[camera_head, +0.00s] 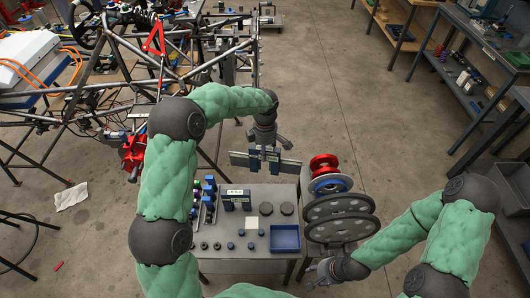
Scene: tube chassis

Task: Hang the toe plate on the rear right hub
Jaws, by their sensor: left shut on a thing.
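My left gripper (269,146) is shut on a long grey plate, which I take to be the toe plate (239,160). It holds the plate level, with dark blue block-like parts at its middle, just beyond the far edge of the cart. The tube chassis (104,112) stands at the upper left, apart from the plate. A red part (133,153) sits at its near right corner; I cannot tell whether it is the rear right hub. My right gripper (318,270) is low at the cart's near right side, apart from the plate; its fingers are too small to read.
The grey cart (269,190) carries small dark parts, a blue tray (285,238) and a labelled box (237,198). Beside it stand red (324,164) and blue (330,184) reels and large grey discs (341,217). Workbenches line the right; the floor between is clear.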

